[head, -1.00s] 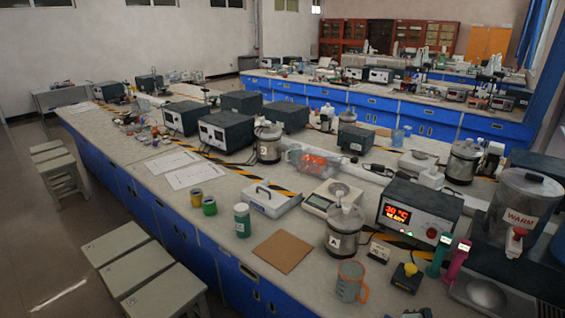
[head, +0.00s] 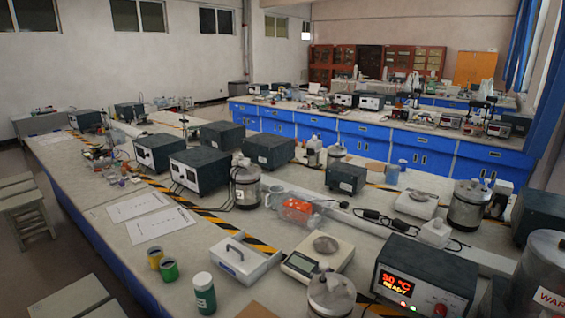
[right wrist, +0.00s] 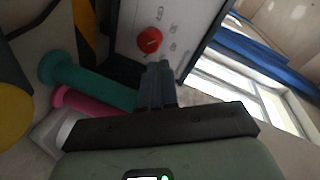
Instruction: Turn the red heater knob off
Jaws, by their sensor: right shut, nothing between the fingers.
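The heater (head: 425,273) is a dark box with a pale front panel at the lower right of the head view. Its lit display reads 30 °C and READY. The red knob (head: 440,309) sits on that panel near the bottom edge of the picture. In the right wrist view the red knob (right wrist: 149,40) is on the pale panel, with small markings beside it. My right gripper (right wrist: 157,72) is shut and empty, its fingertips just below the knob in the picture. I cannot tell whether they touch the panel. My left gripper is not in view.
A green bottle-like object (right wrist: 85,78) and a pink one (right wrist: 80,103) lie left of my gripper in the wrist view. In the head view a lidded jar (head: 331,297) stands left of the heater, and a WARM container (head: 540,280) stands right.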

